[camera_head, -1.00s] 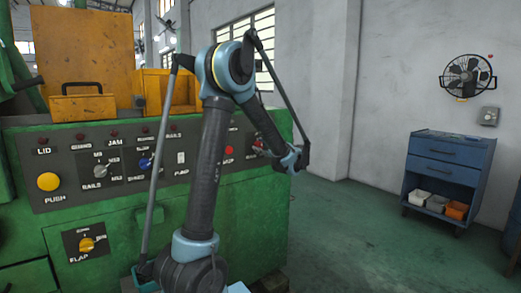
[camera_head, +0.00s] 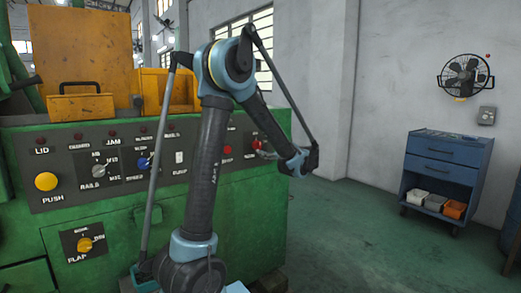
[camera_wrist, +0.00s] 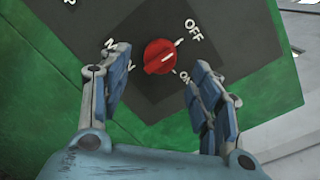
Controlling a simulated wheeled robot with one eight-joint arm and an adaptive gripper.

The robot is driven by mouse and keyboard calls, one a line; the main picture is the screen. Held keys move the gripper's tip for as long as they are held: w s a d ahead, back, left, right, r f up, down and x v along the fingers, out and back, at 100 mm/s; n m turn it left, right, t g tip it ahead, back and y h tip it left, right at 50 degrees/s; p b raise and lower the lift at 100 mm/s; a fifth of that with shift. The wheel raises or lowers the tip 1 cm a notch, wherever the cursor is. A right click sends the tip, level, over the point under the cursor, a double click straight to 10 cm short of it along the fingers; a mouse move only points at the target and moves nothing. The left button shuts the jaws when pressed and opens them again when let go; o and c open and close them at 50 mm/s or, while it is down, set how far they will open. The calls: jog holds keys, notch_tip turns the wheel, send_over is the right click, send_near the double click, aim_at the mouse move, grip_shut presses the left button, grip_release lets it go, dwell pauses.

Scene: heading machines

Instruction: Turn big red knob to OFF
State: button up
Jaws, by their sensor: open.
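The big red knob (camera_wrist: 160,57) sits on a dark panel plate, with OFF at its upper right and ON at its lower right in the wrist view. Its white line points to the right and slightly up; I cannot tell exactly which mark it meets. It also shows in the head view (camera_head: 257,143), at the right end of the green machine's panel. My gripper (camera_wrist: 161,60) is open, its blue fingers on either side of the knob in the picture, apparently short of touching it. In the head view my gripper (camera_head: 312,158) is right of the knob.
The grey control panel (camera_head: 60,150) carries other knobs and buttons, including a yellow push button (camera_head: 46,181) and a blue knob (camera_head: 144,162). A blue cart (camera_head: 448,168) stands at the right by the wall. The floor between is clear.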

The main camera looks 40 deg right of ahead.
jog(key=s, duration=0.6)
jog(key=shift+s+d, duration=0.2)
jog(key=shift+s, duration=0.05)
jog(key=shift+r, duration=0.1)
jog(key=w+a+f+n+g+y, duration=0.1)
jog(key=w+a+f+n+g, duration=0.2)
jog(key=a, duration=0.8)
jog(key=w+a+f+n+g+y, duration=0.1)
jog(key=w+a+n+g, duration=0.3)
jog(key=a, duration=0.8)
jog(key=w+a+f+n+g+y, duration=0.15)
jog(key=a+n, duration=0.35)
jog(key=a, duration=0.6)
jog(key=s+a+f+n+g, duration=0.2)
jog(key=s+a+f+n, duration=0.15)
jog(key=a, duration=0.35)
jog(key=s+a+f+n+g, duration=0.3)
jog(key=s+a+n, duration=0.15)
jog(key=a, duration=0.25)
jog(key=s+a+f+n+g+h, duration=0.1)
jog(key=s+a+f+n+h, duration=0.1)
jog(key=s, duration=0.4)
jog(key=s+a+f+n+g+h, duration=0.1)
jog(key=s+a+f+n+h, duration=0.1)
jog(key=s+f+n, duration=0.3)
jog(key=shift+s+a+f+n+h, duration=0.15)
jog(key=shift+s+f+n+h, duration=0.2)
jog(key=shift+s+f, duration=0.9)
